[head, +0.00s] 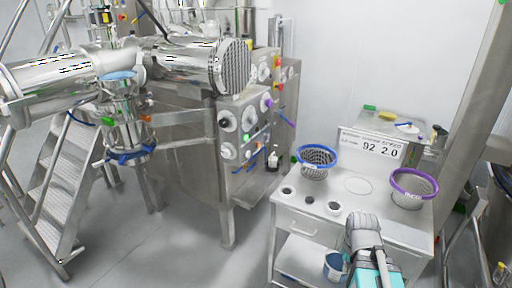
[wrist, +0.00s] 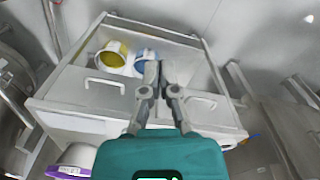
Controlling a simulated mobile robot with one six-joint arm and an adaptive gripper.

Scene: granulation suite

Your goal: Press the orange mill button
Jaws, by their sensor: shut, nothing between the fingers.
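The mill (head: 127,130) is the steel vessel with a blue clamp at the left of the head view. A small orange button (head: 146,118) shows on its right side. A green button (head: 107,121) shows on its left side. My gripper (wrist: 158,68) is shut and empty, with its fingertips together in the wrist view. In the head view my arm's end is at the lower right, over the trolley, far from the mill. The mill is not seen in the wrist view.
A steel trolley (head: 298,224) carries a blue-rimmed basket (head: 317,158) and a purple-rimmed basket (head: 411,186). A yellow-lined cup (wrist: 112,57) and a blue cup (wrist: 146,58) show in the wrist view. Steel stairs (head: 62,190) stand left of the mill. The floor (head: 180,250) between is clear.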

